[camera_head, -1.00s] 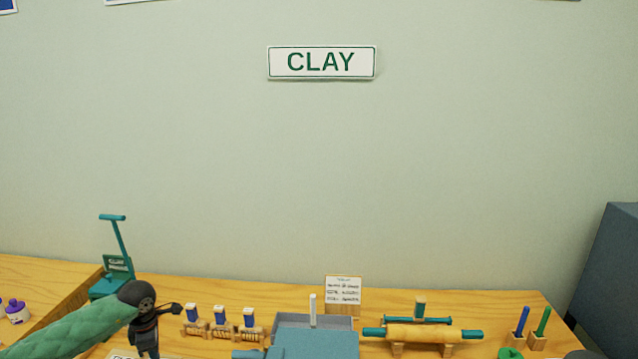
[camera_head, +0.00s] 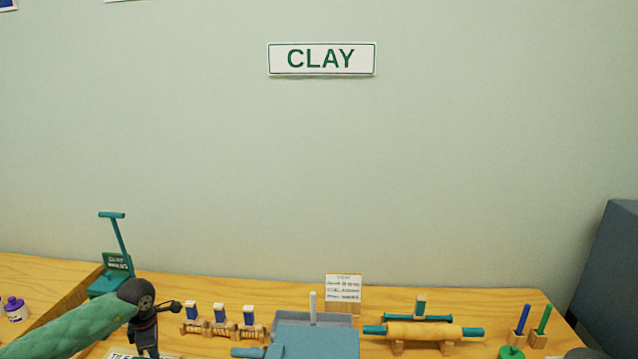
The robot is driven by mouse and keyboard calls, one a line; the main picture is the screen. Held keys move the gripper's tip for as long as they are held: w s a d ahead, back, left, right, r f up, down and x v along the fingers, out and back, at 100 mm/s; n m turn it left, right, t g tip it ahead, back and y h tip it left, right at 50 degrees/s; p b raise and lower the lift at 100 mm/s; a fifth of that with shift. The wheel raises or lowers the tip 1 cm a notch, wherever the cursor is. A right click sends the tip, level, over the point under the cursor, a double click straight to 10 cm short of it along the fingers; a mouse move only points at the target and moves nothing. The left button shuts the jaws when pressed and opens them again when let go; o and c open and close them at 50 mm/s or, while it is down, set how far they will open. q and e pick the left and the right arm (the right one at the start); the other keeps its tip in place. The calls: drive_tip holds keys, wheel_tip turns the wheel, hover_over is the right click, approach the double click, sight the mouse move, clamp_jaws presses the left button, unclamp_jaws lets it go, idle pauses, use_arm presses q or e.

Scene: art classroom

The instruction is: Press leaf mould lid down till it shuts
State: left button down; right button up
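I cannot make out the leaf mould or its lid for certain; the near part of the table is cut off by the bottom edge. A blue-grey block (camera_head: 318,342) with a side piece stands at the bottom middle, and I cannot tell what it is. My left arm comes in from the left, and its dark wrist and gripper (camera_head: 147,333) point down at the lower left. The fingertips are not clearly visible, so I cannot tell whether it is open or shut. My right gripper is not in view.
A teal long-handled tool (camera_head: 113,252) stands behind my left arm. Blue-topped stamps (camera_head: 220,316) sit in a wooden rack. A rolling pin (camera_head: 425,331) rests on wooden supports at the right. Blue and green tools (camera_head: 532,322) stand upright further right. A small card (camera_head: 343,288) stands at the back.

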use_arm(q)
drive_tip(key=shift+f+b, duration=0.95)
drive_tip(key=shift+b, duration=1.6)
idle(3.1)
drive_tip(key=shift+r, duration=0.2)
idle(0.3)
wheel_tip(320, 180, up, 9)
drive_tip(key=p, duration=0.2)
drive_tip(key=shift+f, duration=0.15)
idle(0.6)
